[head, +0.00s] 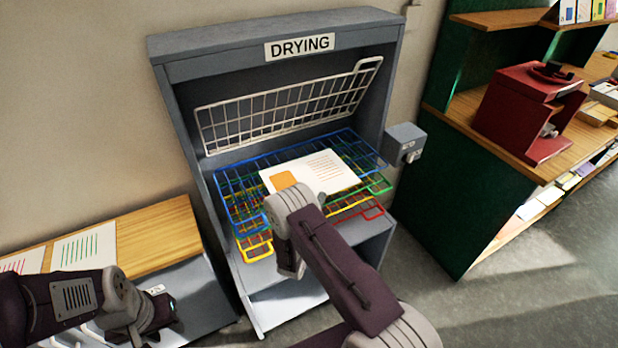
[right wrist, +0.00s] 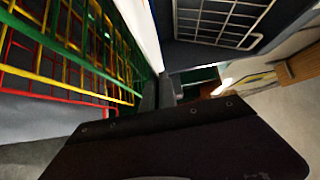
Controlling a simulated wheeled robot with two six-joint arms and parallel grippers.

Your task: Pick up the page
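The page (head: 325,170), white with an orange block and orange lines, lies on or just above the blue wire shelf (head: 232,185) of the grey drying rack (head: 165,75). In the head view my right wrist covers the page's near edge and hides the right gripper. In the right wrist view the page (right wrist: 140,28) runs down to my right gripper (right wrist: 157,92), whose two dark fingers are close together at its edge and look shut on it. My left gripper (head: 160,312) is at lower left, away from the page; its fingers are not clear.
A white wire shelf (head: 285,108) is tilted up above the page. Green, yellow and red shelves lie below. A grey box (head: 405,142) juts from the rack's right side. A wooden-topped table (head: 155,238) with papers stands left; a green shelf unit (head: 440,190) stands right.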

